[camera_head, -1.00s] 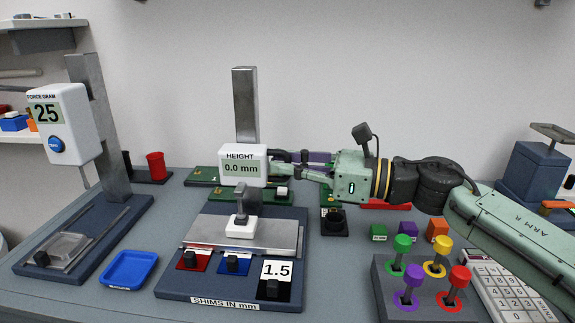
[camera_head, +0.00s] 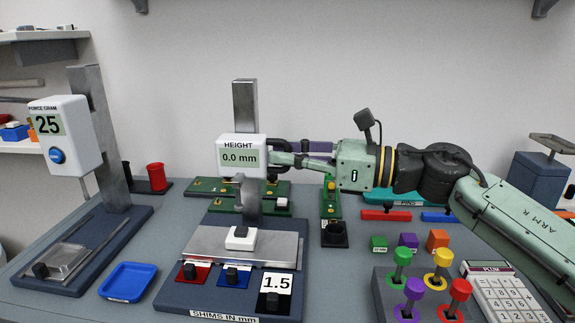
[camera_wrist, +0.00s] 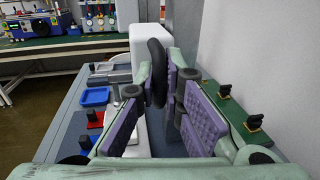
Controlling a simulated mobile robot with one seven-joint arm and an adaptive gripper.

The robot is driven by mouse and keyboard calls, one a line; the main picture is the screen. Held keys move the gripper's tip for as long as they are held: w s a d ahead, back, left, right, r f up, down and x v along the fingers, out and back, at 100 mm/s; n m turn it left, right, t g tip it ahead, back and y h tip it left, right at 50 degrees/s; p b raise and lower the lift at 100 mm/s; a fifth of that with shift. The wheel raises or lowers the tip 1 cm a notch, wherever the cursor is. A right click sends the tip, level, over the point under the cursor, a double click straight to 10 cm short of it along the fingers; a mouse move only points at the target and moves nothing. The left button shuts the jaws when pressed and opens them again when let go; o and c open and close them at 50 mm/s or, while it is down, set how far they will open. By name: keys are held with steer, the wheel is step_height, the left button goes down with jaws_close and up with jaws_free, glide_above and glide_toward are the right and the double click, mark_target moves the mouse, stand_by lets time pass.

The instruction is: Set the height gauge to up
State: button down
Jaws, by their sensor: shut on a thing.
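The height gauge has a white head (camera_head: 242,155) reading 0.0 mm on a grey upright column (camera_head: 245,105). The head stands well above the gauge's steel plate (camera_head: 205,242). Its grey probe (camera_head: 250,200) hangs below, with a gap above a white block with a dark top (camera_head: 240,239). My gripper (camera_head: 285,158) comes in from the right at the head's side. In the wrist view, my gripper (camera_wrist: 170,70) is shut around a dark rounded handle (camera_wrist: 157,72) beside the white head (camera_wrist: 143,45). The exact finger contact is partly hidden.
Red, blue and black shim spots lie in front of the plate. A force gauge (camera_head: 65,130) and blue tray (camera_head: 128,282) stand left. Coloured knobs on a grey box (camera_head: 385,290) and a keypad (camera_head: 505,300) are at right. Green boards (camera_head: 205,187) lie behind the gauge.

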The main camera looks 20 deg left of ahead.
steer(key=c, duration=2)
jaws_free()
steer(key=shift+d+r, duration=0.1)
steer(key=shift+r, duration=0.25)
steer(key=shift+o, duration=0.2)
steer(key=shift+f, duration=0.1)
steer(key=w+d, duration=0.1)
steer(key=d, duration=1.1)
